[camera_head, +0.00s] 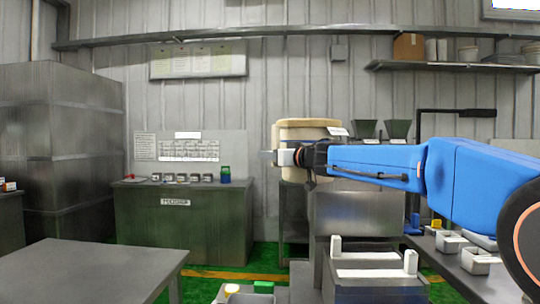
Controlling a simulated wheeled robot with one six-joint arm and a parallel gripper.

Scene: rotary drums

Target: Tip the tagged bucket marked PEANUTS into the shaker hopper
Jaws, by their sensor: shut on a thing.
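A beige bucket (306,131) is held up in the middle of the view, at the end of my blue arm. A small white tag (338,131) shows at its right side; its lettering is too small to read. My gripper (284,157) is shut on the bucket, in front of its near wall. The bucket looks about upright, and its contents are not visible. Behind and below it stands a grey metal machine (352,212), partly covered by my arm. I cannot tell for certain whether this is the shaker hopper.
Two dark funnels (398,129) stand behind my arm. A bare grey table (95,272) fills the front left. Small metal pans (478,262) sit on a bench at right. A shelf (440,66) hangs above.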

